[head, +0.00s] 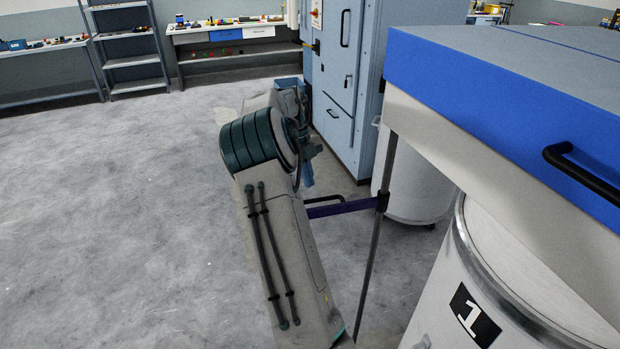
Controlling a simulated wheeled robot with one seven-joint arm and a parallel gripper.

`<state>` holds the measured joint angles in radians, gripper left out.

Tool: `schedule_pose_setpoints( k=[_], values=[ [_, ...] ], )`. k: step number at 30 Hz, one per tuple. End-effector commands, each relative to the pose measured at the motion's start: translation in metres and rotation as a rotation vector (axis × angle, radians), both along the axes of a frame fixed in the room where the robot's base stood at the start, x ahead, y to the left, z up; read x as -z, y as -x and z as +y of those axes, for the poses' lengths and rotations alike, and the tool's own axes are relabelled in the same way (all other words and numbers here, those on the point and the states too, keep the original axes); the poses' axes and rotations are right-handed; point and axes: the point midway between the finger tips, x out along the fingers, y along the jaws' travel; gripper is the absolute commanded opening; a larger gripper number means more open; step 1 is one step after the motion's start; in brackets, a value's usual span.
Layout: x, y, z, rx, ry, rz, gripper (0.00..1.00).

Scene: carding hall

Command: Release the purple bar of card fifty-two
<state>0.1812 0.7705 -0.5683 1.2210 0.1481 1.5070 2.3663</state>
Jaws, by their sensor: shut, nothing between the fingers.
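The purple bar (342,208) shows to the right of my arm, roughly level. Its right end meets a thin dark upright post (373,245) at a dark purple bracket (382,200). Its left end is hidden behind my arm. My arm rises from the bottom middle and bends at a dark teal joint. My gripper cannot be made out; it is hidden behind the arm. The tall light-blue machine (338,75) stands beyond the arm, with black handles on its panels. I see no number fifty-two on it.
A white drum marked 1 (485,270) stands at lower right under a blue-edged cover (500,80) with a black handle. Another white drum (415,195) stands behind the post. A bench (235,35) and grey shelf rack (130,60) line the back. The floor at left is clear.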

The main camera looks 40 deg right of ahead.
Motion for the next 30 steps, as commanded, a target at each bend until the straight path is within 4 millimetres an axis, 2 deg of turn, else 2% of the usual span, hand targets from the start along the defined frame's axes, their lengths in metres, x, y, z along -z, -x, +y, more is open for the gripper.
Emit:
schedule_pose_setpoints(
  k=[1, 12, 30],
  values=[
    [-0.012, -0.001, -0.001, 0.001, 0.000, 0.003, 0.00],
    [-0.043, -0.008, -0.003, 0.002, -0.006, 0.007, 0.00],
    [-0.045, -0.009, -0.002, 0.002, -0.007, 0.008, 0.00]
  ],
)
